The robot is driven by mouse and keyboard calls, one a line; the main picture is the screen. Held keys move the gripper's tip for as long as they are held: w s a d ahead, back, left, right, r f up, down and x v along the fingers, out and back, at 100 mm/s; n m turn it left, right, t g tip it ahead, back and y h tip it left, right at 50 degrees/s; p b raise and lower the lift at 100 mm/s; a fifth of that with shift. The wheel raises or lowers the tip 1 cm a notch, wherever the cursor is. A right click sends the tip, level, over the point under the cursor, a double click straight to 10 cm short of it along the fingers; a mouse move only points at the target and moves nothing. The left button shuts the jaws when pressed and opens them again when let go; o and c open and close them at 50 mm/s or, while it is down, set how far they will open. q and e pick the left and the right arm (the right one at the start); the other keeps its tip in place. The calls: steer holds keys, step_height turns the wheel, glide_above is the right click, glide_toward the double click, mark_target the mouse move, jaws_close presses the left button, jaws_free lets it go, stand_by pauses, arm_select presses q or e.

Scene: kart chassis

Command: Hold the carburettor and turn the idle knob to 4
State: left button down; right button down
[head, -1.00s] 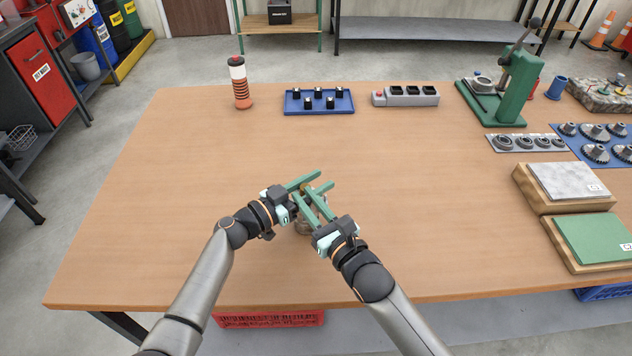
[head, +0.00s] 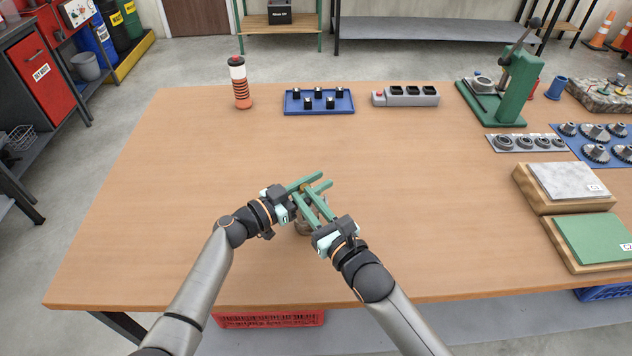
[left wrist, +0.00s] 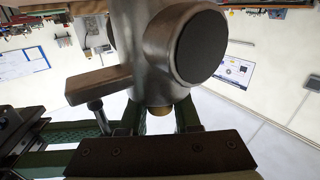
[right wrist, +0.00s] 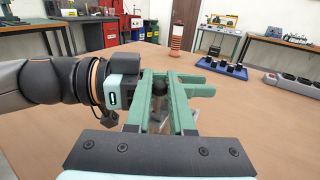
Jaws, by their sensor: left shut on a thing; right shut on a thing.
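The carburettor (left wrist: 145,50) is a grey metal body with a large dark round face, a brown side lever and a brass piece (left wrist: 162,109) in the left wrist view. In the head view the grippers mostly hide it. My left gripper (head: 326,180) is shut on the carburettor, its green fingers running past the brass piece. My right gripper (head: 301,192) crosses in from the lower right, its fingertips on either side of a small dark round part (right wrist: 159,88), which looks like the idle knob. The knob's markings are not readable.
A striped bottle (head: 239,85), a blue tray (head: 292,103) with black knobs and a grey block with sockets (head: 405,96) stand at the back. A green press (head: 515,90), gear trays and two boards (head: 567,186) fill the right side. The table's left is clear.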

arm_select(q)
steer(key=shift+s+d+f+m+g+h, duration=0.15)
steer(key=shift+m+g+h, duration=0.5)
steer(key=shift+m+g, duration=0.5)
steer(key=shift+s+m+g+h, duration=0.15)
steer(key=shift+m+g+h, duration=0.55)
steer(key=shift+g, duration=0.85)
steer(key=shift+s, duration=0.1)
steer(key=shift+s+d+m+g, duration=0.1)
steer(key=shift+s+m+g, duration=0.05)
steer(key=shift+m+g, duration=0.3)
steer(key=c, duration=0.9)
jaws_free()
steer(key=v, duration=1.2)
